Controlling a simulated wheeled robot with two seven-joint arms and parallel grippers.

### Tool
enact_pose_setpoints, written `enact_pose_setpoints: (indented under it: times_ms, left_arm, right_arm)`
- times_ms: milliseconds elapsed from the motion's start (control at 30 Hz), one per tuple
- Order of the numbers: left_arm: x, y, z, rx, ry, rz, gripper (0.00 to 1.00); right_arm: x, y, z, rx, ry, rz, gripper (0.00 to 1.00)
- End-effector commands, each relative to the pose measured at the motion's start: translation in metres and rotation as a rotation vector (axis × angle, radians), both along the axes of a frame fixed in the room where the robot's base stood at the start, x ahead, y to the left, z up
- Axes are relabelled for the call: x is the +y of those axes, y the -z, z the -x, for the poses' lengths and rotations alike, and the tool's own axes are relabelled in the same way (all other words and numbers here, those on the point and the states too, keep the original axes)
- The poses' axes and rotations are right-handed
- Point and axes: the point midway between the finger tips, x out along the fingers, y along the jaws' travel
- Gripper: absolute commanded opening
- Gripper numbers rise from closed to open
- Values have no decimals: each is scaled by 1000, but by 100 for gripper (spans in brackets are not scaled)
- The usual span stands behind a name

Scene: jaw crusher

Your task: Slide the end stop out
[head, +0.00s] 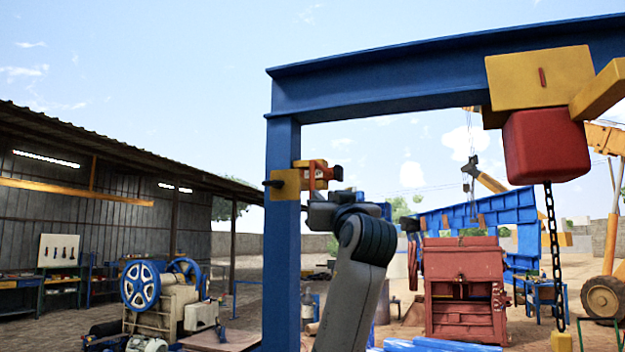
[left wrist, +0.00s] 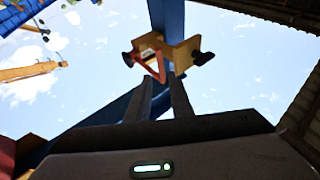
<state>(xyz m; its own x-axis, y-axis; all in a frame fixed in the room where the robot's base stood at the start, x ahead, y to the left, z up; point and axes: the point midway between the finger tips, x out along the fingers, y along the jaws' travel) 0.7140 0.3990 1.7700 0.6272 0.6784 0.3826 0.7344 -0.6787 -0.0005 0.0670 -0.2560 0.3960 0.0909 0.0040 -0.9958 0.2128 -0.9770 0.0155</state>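The end stop (head: 287,184) is a yellow block with an orange-red handle and dark knobs. It sits on the upper part of the blue post in the head view. In the left wrist view the end stop (left wrist: 187,53) is ahead of my fingers, with its red handle reaching down near the fingertips. My left gripper (left wrist: 161,82) has its two fingers apart, with sky showing between them. In the head view the left gripper (head: 323,207) is just below and right of the handle, and its fingertips are hard to make out. I cannot tell if they touch. My right gripper is not in view.
A blue beam (head: 400,80) runs right from the post top. A yellow trolley (head: 535,78) with a red hoist (head: 545,146) and hanging chain (head: 553,235) is on it. A red crusher (head: 464,290) stands behind. Open air surrounds the end stop.

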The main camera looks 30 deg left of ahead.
Motion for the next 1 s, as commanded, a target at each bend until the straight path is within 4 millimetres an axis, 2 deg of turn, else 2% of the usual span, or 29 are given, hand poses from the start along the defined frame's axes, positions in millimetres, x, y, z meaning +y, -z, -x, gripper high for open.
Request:
enact_pose_setpoints:
  times_ms: [33, 100, 600, 1000]
  left_arm:
    - [8, -9, -6, 4, -2, -1, 20]
    - [16, -14, -14, 4, -3, -1, 20]
    - [71, -44, -64, 2, -2, -1, 20]
    - [86, -49, -79, 0, 0, 0, 20]
  right_arm:
    - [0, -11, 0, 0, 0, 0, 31]
    - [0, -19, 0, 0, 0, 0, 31]
    - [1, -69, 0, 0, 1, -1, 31]
    - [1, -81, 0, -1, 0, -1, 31]
